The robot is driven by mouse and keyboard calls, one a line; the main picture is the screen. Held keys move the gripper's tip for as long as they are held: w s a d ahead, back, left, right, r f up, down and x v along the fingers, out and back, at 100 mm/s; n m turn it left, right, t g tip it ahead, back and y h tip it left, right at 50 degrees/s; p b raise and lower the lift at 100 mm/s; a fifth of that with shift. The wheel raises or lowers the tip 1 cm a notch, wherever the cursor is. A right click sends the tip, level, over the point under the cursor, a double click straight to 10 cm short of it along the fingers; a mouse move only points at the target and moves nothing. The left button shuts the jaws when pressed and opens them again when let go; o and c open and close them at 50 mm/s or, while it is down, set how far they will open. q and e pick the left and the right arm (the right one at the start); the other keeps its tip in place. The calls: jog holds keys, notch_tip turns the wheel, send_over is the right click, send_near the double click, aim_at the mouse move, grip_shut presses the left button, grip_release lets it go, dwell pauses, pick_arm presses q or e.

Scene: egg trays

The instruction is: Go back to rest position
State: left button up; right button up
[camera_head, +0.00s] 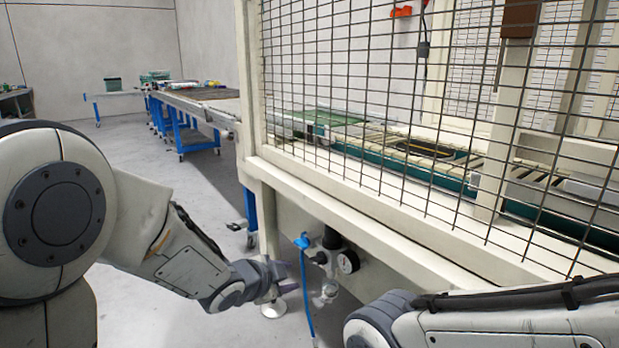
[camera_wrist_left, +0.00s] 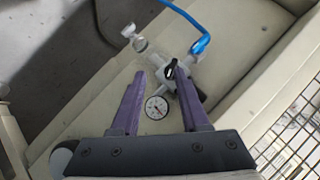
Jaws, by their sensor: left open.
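My left arm comes in from the left in the head view. Its gripper (camera_head: 284,278) is low, in front of the beige machine frame. In the left wrist view the two purple fingers of the left gripper (camera_wrist_left: 160,105) are apart with nothing held between them. Beyond the fingers are a pressure gauge (camera_wrist_left: 156,107) and a valve fitting with a blue hose (camera_wrist_left: 200,45). My right arm comes in at the lower right of the head view, but its gripper is out of the picture. No eggs can be made out.
A wire-mesh cage (camera_head: 370,110) on a beige frame (camera_head: 390,225) encloses a green-sided conveyor (camera_head: 400,170). The gauge (camera_head: 348,262) and blue hose (camera_head: 306,285) hang below the frame, close to my left gripper. Blue-legged tables (camera_head: 198,138) stand behind. Grey floor (camera_head: 150,135) lies clear at left.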

pick_arm(q)
jog(key=s+r+n+g+y+p, duration=0.1)
jog(key=s+r+n+g+p, duration=0.15)
jog(key=s, duration=0.85)
jog(key=s+r+n+g+y+p, duration=0.1)
jog(key=s+n+g+y+p, duration=0.2)
jog(key=s, duration=0.7)
jog(key=s+r+n+g+p, duration=0.1)
jog(key=s+r+n+g, duration=0.3)
jog(key=s, duration=0.7)
notch_tip(320, 180, up, 35)
jog(key=w+m+p, duration=0.1)
jog(key=p, duration=3.6)
jog(key=shift+d, duration=0.2)
jog(key=shift+d, duration=0.1)
